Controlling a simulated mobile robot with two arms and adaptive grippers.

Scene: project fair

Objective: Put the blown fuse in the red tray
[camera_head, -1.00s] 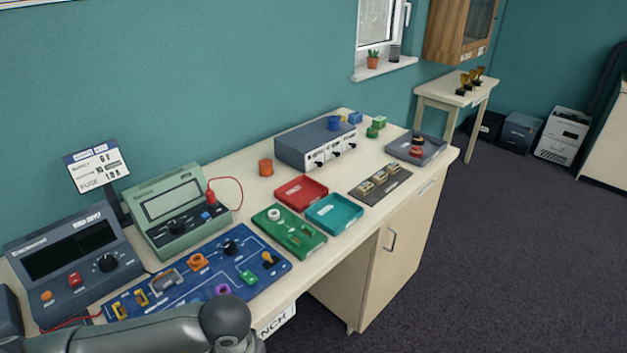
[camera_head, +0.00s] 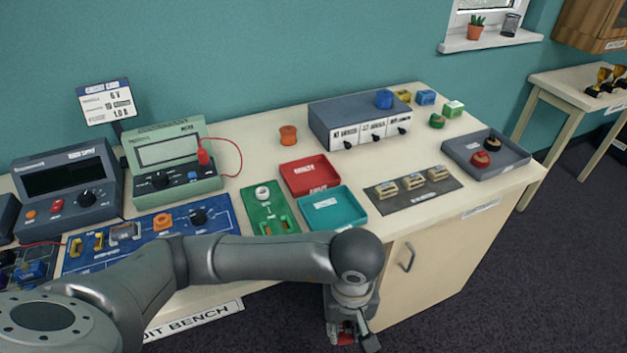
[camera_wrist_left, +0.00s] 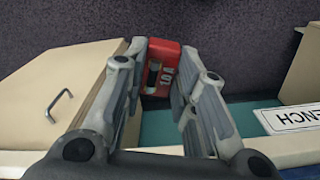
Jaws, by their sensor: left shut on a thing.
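My left gripper (camera_head: 354,338) hangs in front of the bench's front edge, below the cabinet top, and is shut on a red fuse (camera_head: 345,339). In the left wrist view the red fuse (camera_wrist_left: 168,47) sits between the fingertips (camera_wrist_left: 158,80); it has a dark window and a label that seems to read 10A. My right gripper is not in view.
A teal tray (camera_head: 346,216) lies just in front of the red tray. A green board (camera_head: 257,206) is to its left, a dark mat with several fuses (camera_head: 385,203) to its right. A grey box (camera_head: 332,117) and an orange spool (camera_head: 288,135) stand behind.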

